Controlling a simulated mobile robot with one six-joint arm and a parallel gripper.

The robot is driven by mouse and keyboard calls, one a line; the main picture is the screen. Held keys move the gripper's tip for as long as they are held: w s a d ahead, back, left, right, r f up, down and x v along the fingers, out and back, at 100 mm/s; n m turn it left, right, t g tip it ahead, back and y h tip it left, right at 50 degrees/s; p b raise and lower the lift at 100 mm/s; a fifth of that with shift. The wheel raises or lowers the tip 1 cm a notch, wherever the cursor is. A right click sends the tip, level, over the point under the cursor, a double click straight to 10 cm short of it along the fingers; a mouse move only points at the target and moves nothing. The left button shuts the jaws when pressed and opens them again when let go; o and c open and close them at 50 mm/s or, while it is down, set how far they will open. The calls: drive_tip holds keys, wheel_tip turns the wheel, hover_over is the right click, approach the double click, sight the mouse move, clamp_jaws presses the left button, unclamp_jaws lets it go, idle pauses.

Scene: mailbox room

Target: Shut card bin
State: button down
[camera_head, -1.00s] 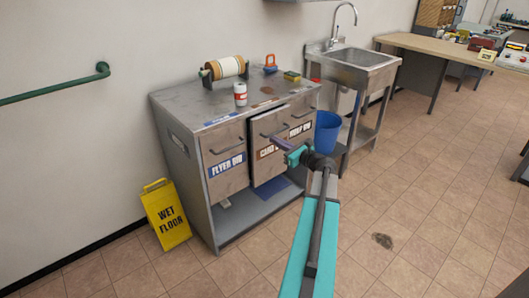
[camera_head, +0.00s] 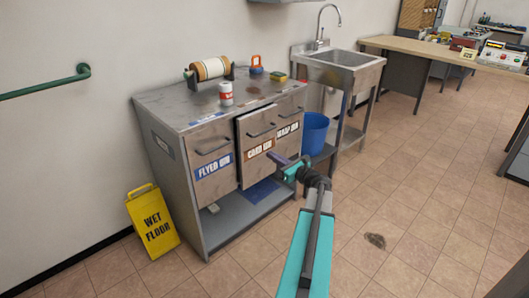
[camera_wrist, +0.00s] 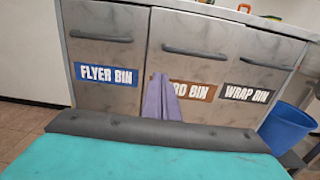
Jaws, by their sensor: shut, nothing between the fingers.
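The card bin (camera_head: 256,126) is the middle metal front of the steel cabinet, with a dark bar handle and a brown label (camera_head: 259,149). It stands forward of its neighbours, partly open. In the wrist view, the card bin (camera_wrist: 200,63) fills the middle. My gripper (camera_head: 272,156) is in front of its lower right part, with purple fingers closed together and empty. In the wrist view the fingers (camera_wrist: 160,98) cover the start of the label. I cannot tell whether they touch the front.
The flyer bin (camera_head: 213,147) is left of it and the wrap bin (camera_head: 289,112) right, both looking closed. A yellow wet-floor sign (camera_head: 152,222) stands at left.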

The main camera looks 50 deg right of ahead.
sight(247, 140)
drive_tip(key=w, duration=0.4)
drive_tip(key=w+d, duration=0.1)
drive_tip(key=w, duration=0.4)
drive_tip(key=w+d+b, duration=0.1)
drive_tip(key=w, duration=0.3)
drive_tip(key=shift+w, duration=0.2)
drive_tip(key=shift+d, duration=0.1)
